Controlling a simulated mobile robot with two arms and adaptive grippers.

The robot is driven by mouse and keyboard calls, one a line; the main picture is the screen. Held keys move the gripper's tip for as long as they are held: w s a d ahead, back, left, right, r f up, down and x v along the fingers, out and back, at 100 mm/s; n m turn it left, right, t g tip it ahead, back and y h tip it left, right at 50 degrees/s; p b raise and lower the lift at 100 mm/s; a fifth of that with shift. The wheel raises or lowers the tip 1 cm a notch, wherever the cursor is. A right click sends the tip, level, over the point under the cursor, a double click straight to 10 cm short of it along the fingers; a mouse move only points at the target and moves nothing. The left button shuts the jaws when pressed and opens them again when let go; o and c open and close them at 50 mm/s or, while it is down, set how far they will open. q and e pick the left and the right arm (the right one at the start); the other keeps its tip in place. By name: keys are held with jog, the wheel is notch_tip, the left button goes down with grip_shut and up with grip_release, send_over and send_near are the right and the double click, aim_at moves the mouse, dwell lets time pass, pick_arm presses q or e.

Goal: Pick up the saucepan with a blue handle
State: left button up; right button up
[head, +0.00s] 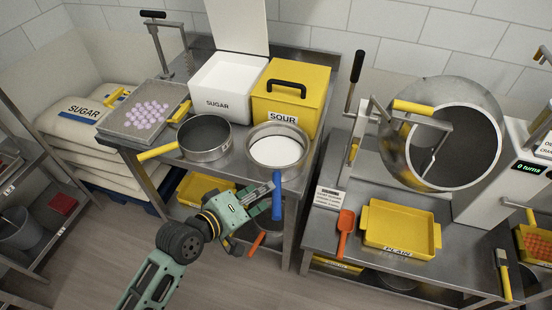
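The saucepan with a blue handle (277,200) is a steel pan (253,158) holding something white, at the front right corner of the left steel table. Its handle points toward me, past the table's front edge. My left gripper (262,215) is just left of the handle, with its fingers spread apart. I see nothing between the fingers, and a small gap to the handle cannot be judged from this view. My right gripper is not in view.
A pan with a yellow handle (156,152) stands left of the saucepan. A lower shelf holds a pan with an orange handle (257,243). A second table (326,250) is at right.

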pick_arm(q)
jog(key=x, duration=0.3)
jog(key=p+x, duration=0.1)
jog(key=x, duration=0.2)
jog(key=shift+s+a+f, duration=0.1)
jog(key=shift+s+f, duration=0.05)
jog(key=shift+f, duration=0.3)
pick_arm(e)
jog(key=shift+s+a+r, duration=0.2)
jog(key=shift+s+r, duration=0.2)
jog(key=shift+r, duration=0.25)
pick_arm(q)
jog(key=shift+c, duration=1)
grip_shut()
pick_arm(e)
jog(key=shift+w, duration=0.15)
